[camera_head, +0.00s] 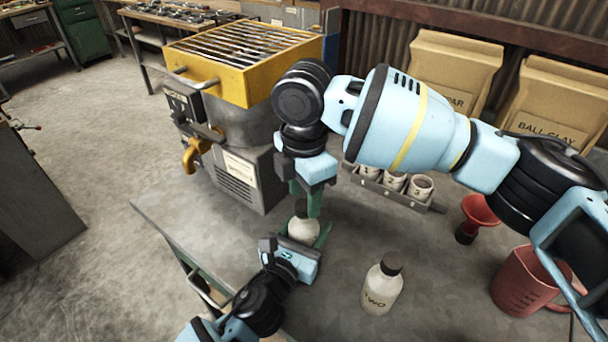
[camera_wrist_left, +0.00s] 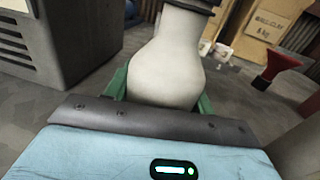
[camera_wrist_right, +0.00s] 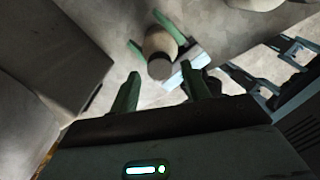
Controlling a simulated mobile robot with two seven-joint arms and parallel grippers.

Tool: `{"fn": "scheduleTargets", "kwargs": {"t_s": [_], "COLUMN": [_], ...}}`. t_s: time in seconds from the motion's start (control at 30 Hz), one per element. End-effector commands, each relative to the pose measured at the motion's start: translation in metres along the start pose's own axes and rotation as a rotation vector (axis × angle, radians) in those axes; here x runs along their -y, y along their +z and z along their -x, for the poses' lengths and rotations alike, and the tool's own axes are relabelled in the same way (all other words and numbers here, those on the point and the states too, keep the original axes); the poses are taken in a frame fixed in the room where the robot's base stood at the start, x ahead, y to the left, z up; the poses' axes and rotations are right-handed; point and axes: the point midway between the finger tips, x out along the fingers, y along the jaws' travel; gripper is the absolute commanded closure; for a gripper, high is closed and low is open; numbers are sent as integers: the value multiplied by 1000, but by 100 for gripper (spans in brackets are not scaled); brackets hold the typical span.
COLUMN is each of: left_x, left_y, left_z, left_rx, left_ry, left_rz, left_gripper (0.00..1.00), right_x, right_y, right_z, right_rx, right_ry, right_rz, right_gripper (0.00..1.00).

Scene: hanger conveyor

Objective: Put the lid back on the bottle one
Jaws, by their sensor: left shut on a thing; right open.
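A white bottle (camera_head: 303,229) stands on the table, its label not readable; I take it for bottle one. My left gripper (camera_head: 305,241) is shut around its body, and the bottle fills the left wrist view (camera_wrist_left: 168,70). A dark lid (camera_head: 300,208) sits on its neck; it shows from above in the right wrist view (camera_wrist_right: 159,69). Whether it is fully seated I cannot tell. My right gripper (camera_head: 305,200) is open, fingers pointing down just above and beside the lid. In the right wrist view its fingers (camera_wrist_right: 165,92) are apart with nothing between them.
A capped bottle marked TWO (camera_head: 382,287) stands to the right. A grey and yellow machine (camera_head: 243,165) stands behind left. The front table is mostly clear.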

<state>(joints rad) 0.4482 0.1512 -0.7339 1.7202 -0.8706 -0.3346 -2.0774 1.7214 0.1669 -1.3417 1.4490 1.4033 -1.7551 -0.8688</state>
Motion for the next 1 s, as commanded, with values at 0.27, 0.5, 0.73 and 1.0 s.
{"fn": "scheduleTargets", "kwargs": {"t_s": [0.27,0.5,0.73,1.0], "left_x": [0,0,0,0], "left_y": [0,0,0,0], "left_z": [0,0,0,0], "left_rx": [-1,-1,-1,-1], "left_ry": [0,0,0,0], "left_rz": [0,0,0,0], "left_gripper": [100,100,100,100], "right_x": [0,0,0,0], "right_y": [0,0,0,0], "right_z": [-17,-17,-17,-17], "right_rx": [0,0,0,0], "right_ry": [1,1,1,1], "right_rz": [0,0,0,-5], "right_gripper": [53,53,81,99]}}
